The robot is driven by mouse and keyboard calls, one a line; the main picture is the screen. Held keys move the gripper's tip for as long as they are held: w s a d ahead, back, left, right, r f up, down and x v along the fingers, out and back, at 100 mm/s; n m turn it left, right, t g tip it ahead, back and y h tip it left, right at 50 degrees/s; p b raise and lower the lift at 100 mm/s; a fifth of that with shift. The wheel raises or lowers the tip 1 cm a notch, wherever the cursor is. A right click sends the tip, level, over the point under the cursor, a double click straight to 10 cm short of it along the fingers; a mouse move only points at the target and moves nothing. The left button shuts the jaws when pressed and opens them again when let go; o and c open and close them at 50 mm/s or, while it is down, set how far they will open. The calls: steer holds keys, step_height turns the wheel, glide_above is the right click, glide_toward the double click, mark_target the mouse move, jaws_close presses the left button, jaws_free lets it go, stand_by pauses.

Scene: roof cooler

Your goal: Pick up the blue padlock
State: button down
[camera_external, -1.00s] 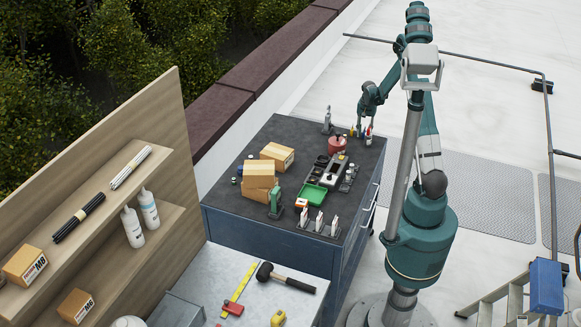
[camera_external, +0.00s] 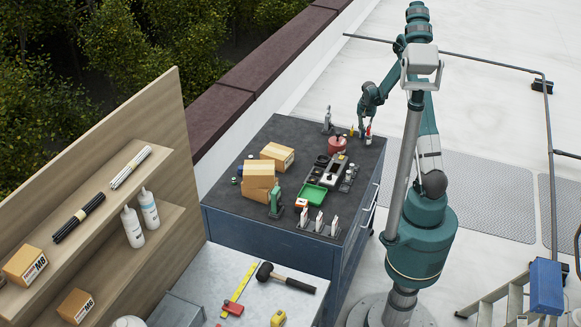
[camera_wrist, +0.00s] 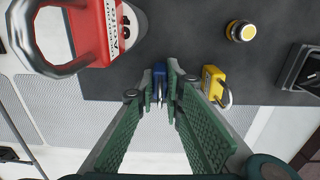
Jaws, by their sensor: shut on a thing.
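The blue padlock (camera_wrist: 159,78) shows as a narrow blue piece between the green fingers of my gripper (camera_wrist: 163,76) in the wrist view. The fingers are shut on it and hide most of it. In the external view my gripper (camera_external: 362,129) is low at the back right of the dark bench top. The padlock is too small to make out there, and I cannot tell whether it touches the bench.
A red padlock (camera_wrist: 92,28) looms close at the left in the wrist view. A yellow padlock (camera_wrist: 213,85) is just right of the fingers.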

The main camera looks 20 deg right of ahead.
steer(key=shift+r, duration=5)
